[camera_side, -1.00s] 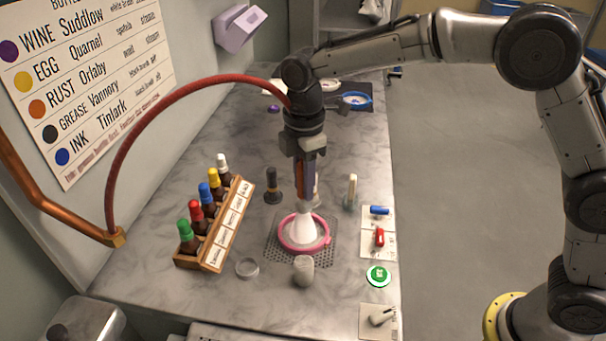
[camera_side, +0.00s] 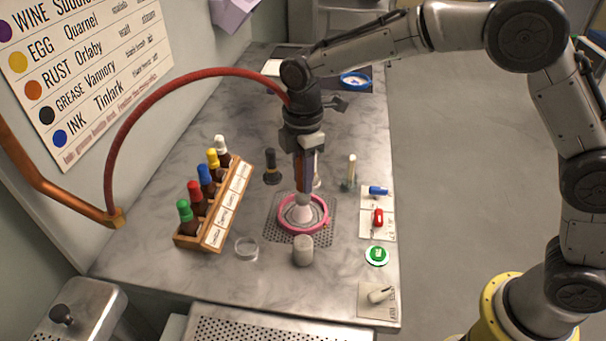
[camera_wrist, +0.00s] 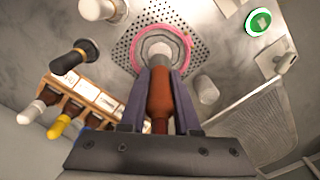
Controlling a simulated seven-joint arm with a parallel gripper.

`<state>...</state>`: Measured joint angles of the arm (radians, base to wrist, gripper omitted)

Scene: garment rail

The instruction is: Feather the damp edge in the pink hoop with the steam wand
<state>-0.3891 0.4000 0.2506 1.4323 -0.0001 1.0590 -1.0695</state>
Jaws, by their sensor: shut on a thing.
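The pink hoop (camera_side: 326,222) lies flat on a perforated plate (camera_side: 271,232), with pale cloth inside it. Greyish rings show on the cloth around the nozzle; which one is the damp edge I cannot tell. My gripper (camera_side: 303,178) is shut on the steam wand (camera_wrist: 160,98), a brown body with a pale nozzle (camera_side: 303,209). The wand points down over the middle of the pink hoop, which also shows in the wrist view (camera_wrist: 137,47). The nozzle hides the hoop's centre, and I cannot tell whether it touches the cloth.
A rack (camera_side: 228,213) of several colour-capped bottles stands left. A grey cup (camera_side: 303,251) and clear dish (camera_side: 246,249) stand in front. A green button (camera_side: 377,255) and small red (camera_side: 378,217) and blue (camera_side: 378,191) items lie right.

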